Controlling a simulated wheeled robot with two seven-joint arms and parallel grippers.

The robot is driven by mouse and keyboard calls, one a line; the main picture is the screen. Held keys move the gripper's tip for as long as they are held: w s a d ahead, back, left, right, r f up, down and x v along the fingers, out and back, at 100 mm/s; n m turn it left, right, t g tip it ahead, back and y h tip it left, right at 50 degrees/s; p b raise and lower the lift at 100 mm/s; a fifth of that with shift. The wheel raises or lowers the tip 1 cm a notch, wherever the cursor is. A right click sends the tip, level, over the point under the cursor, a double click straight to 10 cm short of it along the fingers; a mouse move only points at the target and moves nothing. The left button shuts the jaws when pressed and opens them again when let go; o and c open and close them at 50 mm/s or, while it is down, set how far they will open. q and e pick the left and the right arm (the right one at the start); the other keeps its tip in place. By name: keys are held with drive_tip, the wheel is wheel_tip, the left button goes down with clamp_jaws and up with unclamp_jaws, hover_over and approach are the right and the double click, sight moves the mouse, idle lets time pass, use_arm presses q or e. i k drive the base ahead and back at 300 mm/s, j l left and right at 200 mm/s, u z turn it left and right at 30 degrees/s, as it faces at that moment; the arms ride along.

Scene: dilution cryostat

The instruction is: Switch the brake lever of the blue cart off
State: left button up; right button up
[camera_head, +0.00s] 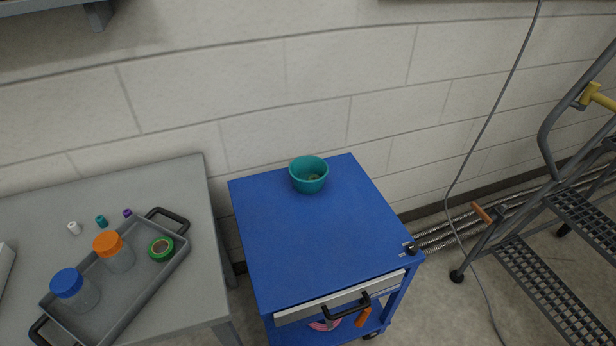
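The blue cart (310,245) stands in the middle of the view, its top flat and its drawer front with a black handle (336,311) facing me. At its front right corner sits a small black knob or lever (411,248) with short pale marks beside it. An orange tab-like piece (363,317) shows just below the drawer front at the right. I cannot tell for certain which of these is the brake lever, nor its setting. Neither of my grippers is in view.
A teal bowl (308,174) stands at the back of the cart top. At left, a grey table (187,270) bears a grey tray (160,285) with jars and green tape. At right are hoses, a hanging cable and grey steps (545,280) with an orange handle. The cart top is otherwise clear.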

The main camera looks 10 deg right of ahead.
sight(359, 322)
drive_tip(key=z, duration=0.9)
